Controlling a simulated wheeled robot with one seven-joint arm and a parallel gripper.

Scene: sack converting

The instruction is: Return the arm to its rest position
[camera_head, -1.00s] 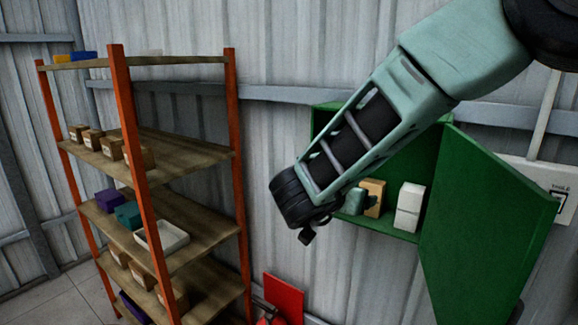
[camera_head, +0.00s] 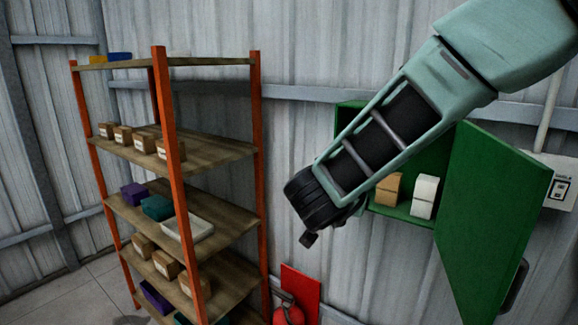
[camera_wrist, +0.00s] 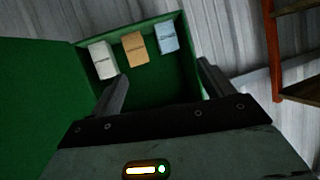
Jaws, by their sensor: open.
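My arm reaches from the upper right in the head view, in front of the green wall cabinet. My gripper (camera_wrist: 162,85) shows in the wrist view with its two fingers spread apart and nothing between them. The fingers point toward the open green cabinet (camera_wrist: 150,86), apart from the boxes inside it. In the head view the gripper's fingers are mostly hidden behind my wrist.
The cabinet (camera_head: 422,160) holds a white box (camera_head: 424,196) and a tan box (camera_head: 388,189); a light blue box (camera_wrist: 167,38) shows in the wrist view. Its door (camera_head: 497,215) stands open at right. An orange-post shelf (camera_head: 205,150) stands left, with a red extinguisher (camera_head: 288,312) near it.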

